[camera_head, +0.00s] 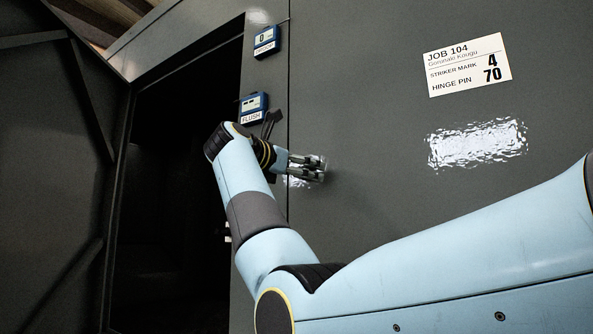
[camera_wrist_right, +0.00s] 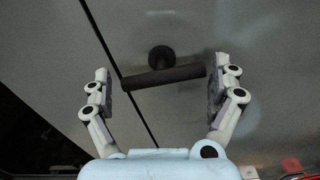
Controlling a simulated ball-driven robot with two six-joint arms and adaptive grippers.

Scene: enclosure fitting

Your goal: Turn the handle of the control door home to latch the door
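The door handle is a dark bar (camera_wrist_right: 165,77) on a round boss (camera_wrist_right: 160,57) in the right wrist view. The boss sits right of a dark seam, and the bar lies nearly level with its left end across the seam. My right gripper (camera_wrist_right: 160,88) is open, one finger beyond each end of the bar. The right finger looks close to the bar; contact cannot be told. In the head view my right gripper (camera_head: 308,167) is at the grey panel (camera_head: 390,150), just right of the seam, and hides the handle. My left gripper is out of view.
A dark opening (camera_head: 180,170) lies left of the narrow grey strip, with a dark braced panel (camera_head: 50,170) beyond. Two small blue gauges, the upper (camera_head: 266,41) and the lower marked FLUSH (camera_head: 254,108), sit on the strip. A white job label (camera_head: 470,65) is on the panel.

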